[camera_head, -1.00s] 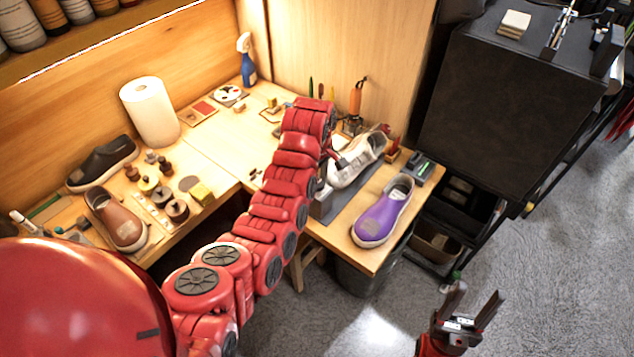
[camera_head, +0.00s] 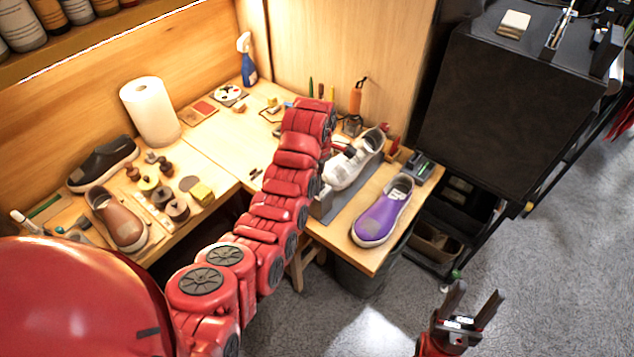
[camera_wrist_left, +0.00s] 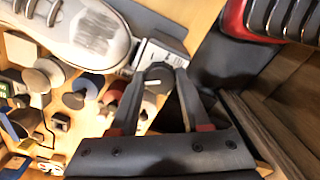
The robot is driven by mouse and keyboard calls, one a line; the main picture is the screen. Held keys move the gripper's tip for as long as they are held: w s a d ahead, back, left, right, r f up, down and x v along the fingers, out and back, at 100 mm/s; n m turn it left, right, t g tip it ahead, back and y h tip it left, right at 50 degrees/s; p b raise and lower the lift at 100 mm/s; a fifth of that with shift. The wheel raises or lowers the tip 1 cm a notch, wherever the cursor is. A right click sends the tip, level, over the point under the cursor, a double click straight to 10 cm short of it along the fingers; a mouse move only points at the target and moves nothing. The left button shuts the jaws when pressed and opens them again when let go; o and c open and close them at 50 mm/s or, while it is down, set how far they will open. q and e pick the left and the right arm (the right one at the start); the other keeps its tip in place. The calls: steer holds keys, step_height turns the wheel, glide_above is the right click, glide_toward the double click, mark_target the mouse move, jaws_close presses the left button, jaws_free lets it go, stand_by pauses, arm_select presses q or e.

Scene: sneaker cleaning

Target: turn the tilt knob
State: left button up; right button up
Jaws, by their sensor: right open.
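The white sneaker (camera_head: 347,170) sits on a grey stand (camera_head: 326,204) on the right part of the bench. Its toe and sole fill the upper left of the left wrist view (camera_wrist_left: 85,35). My left gripper (camera_wrist_left: 157,80) has its two dark fingers on either side of a dark rounded knob (camera_wrist_left: 157,70), beside a light metal block (camera_wrist_left: 158,50); its fingers look closed on this tilt knob. In the head view my red left arm hides most of that gripper and the knob. My right gripper (camera_head: 474,312) is open and empty over the floor, lower right.
A purple shoe (camera_head: 383,212) stands at the bench's right edge, close to the stand. Brown (camera_head: 121,220) and black (camera_head: 103,163) shoes, several round brushes and a paper roll (camera_head: 150,113) are on the left. A dark cabinet (camera_head: 510,100) stands on the right.

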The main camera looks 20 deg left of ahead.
arm_select(q)
steer(key=shift+o, duration=1.3)
steer(key=m, duration=1)
steer(key=shift+m, duration=0.4)
steer(key=m, duration=1.1)
steer(key=shift+m, duration=0.3)
steer(key=m, duration=0.5)
